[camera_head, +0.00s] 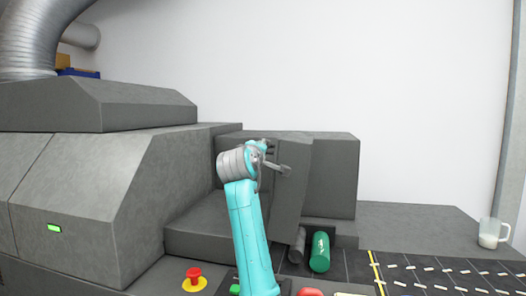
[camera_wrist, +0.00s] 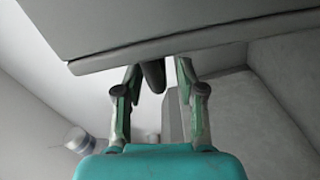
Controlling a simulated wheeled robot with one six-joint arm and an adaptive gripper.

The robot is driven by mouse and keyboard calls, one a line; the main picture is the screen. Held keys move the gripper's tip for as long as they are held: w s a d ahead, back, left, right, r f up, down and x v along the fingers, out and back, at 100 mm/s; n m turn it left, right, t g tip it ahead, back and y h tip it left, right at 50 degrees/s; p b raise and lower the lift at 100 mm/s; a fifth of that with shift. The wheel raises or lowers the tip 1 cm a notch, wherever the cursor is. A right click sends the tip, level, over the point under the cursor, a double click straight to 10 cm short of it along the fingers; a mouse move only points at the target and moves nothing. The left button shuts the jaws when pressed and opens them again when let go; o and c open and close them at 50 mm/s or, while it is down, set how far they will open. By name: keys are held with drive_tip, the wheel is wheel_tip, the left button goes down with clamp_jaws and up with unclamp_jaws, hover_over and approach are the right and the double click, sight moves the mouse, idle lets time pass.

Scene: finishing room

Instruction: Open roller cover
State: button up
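The roller cover (camera_head: 293,190) is a grey panel standing steeply tilted on the machine, right of my arm in the head view. A green roller (camera_head: 320,252) and a dark roller (camera_head: 298,246) lie exposed below its lower end. In the wrist view a large grey panel, seemingly the cover (camera_wrist: 170,25), fills the top. A dark rounded piece (camera_wrist: 153,76), perhaps its handle, hangs from its edge. My gripper (camera_wrist: 158,84) has its fingers apart on either side of this piece, with gaps visible. In the head view my gripper (camera_head: 275,163) is beside the cover's upper part, its fingers partly hidden.
Grey machine housings (camera_head: 110,190) stand left of my arm. A red emergency button (camera_head: 194,278) is at the front. A dark conveyor (camera_head: 440,275) with small light pieces runs to the right, with a glass jug (camera_head: 492,233) behind. Free air lies above the conveyor.

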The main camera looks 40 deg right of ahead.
drive_tip(key=v, duration=1)
drive_tip(key=shift+s+a, duration=0.25)
drive_tip(key=shift+s, duration=0.05)
